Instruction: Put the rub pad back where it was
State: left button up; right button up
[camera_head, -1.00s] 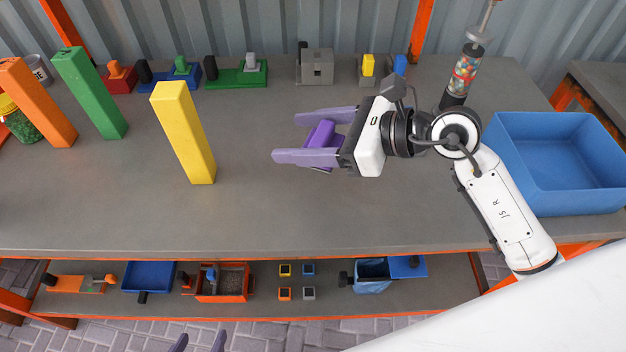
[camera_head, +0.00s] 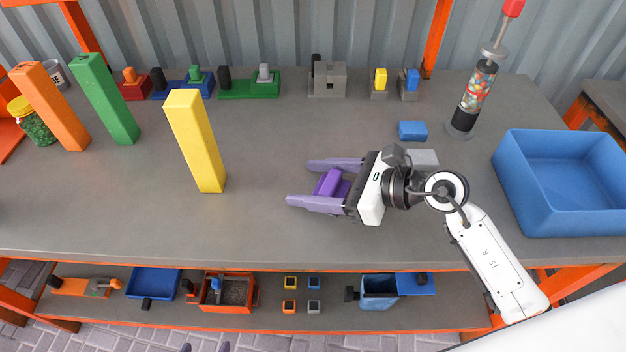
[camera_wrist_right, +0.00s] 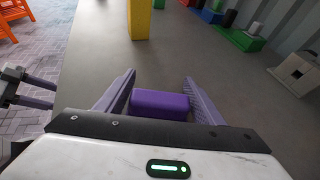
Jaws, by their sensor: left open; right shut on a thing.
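A purple block, which appears to be the rub pad (camera_head: 328,183), sits between the purple fingers of my right gripper (camera_head: 306,184), low over the middle right of the grey bench. The right wrist view shows the pad (camera_wrist_right: 160,104) lengthwise across the gap, with a finger at each end. Whether its underside touches the bench cannot be told. My left gripper (camera_head: 205,348) shows only its fingertips at the bottom edge of the head view, apart and empty. It also shows at the left of the right wrist view (camera_wrist_right: 42,92).
A blue block (camera_head: 412,130) and a flat grey piece (camera_head: 423,157) lie behind my right wrist. A yellow post (camera_head: 196,140) stands left of the gripper. A blue bin (camera_head: 558,217) is at right, a bead-filled cylinder (camera_head: 470,100) behind. The bench's front middle is clear.

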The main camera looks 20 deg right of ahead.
jog(key=o, duration=1.2)
jog(key=shift+r+p, duration=0.25)
jog(key=shift+p, duration=0.05)
jog(key=v, duration=0.3)
jog(key=b+v, duration=0.1)
jog(key=v, duration=0.7)
jog(key=shift+s+d+f+b, duration=0.1)
jog(key=shift+d+f+b, duration=0.1)
jog(key=shift+b, duration=0.15)
jog(key=shift+s+d+r, duration=0.2)
